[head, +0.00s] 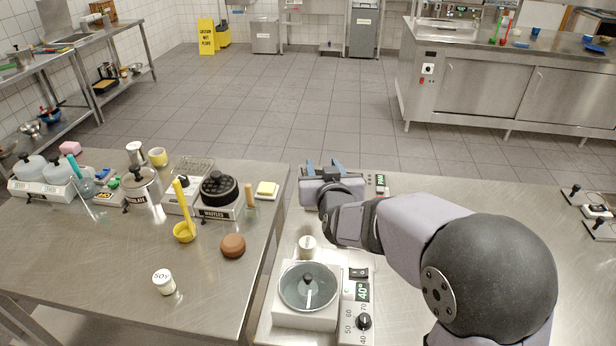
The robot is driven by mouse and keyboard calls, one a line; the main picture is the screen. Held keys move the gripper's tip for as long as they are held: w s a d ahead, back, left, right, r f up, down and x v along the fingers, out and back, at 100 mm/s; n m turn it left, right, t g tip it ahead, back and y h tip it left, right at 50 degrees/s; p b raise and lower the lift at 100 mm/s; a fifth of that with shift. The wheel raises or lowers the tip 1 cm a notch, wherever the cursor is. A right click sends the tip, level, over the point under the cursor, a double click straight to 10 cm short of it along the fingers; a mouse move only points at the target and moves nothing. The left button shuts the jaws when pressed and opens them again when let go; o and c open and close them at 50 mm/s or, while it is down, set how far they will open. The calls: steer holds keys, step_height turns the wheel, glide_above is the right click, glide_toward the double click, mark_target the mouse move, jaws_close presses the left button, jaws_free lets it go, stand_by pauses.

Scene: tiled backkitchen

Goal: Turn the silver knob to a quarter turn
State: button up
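No silver knob can be made out for certain in the head view. My gripper (323,168) is over the far end of the right-hand steel table, its two blue fingers apart and pointing away from the camera. I see nothing between them. A device with a small display (380,181) lies just right of my gripper, largely hidden by it. A nearer white heater (303,318) has a glass-lidded pot (308,286), a lit "40°" display (362,291) and a dark dial knob (364,321) with numbers from 40 to 70 around it. My arm is clear of this dial.
A small pale cylinder (307,246) stands behind the heater, close to my arm. The left table holds a soy jar (164,281), a brown round object (233,245), a yellow ladle (184,232) and a waffle maker (220,190).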

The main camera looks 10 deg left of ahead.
steer(key=a, duration=0.1)
steer(key=w+a+r+t+b, duration=0.1)
steer(key=a+r+t, duration=0.1)
steer(key=shift+w+a+r+b, duration=0.15)
steer(key=shift+w+r+b, duration=0.05)
steer(key=shift+w+b, duration=0.1)
steer(key=shift+a+r+t, duration=0.1)
steer(key=shift+r+t, duration=0.25)
steer(key=shift+t, duration=0.05)
step_height(320, 180, down, 7)
steer(key=shift+f+p, duration=0.1)
steer(key=shift+p, duration=0.65)
steer(key=w, duration=0.1)
steer(key=w+p, duration=0.1)
steer(key=w, duration=0.1)
steer(key=shift+w+a, duration=0.1)
steer(key=shift+a, duration=0.2)
steer(key=shift+w+a+p, duration=0.15)
steer(key=shift+w+p, duration=0.2)
steer(key=shift+w, duration=0.55)
jaws_close()
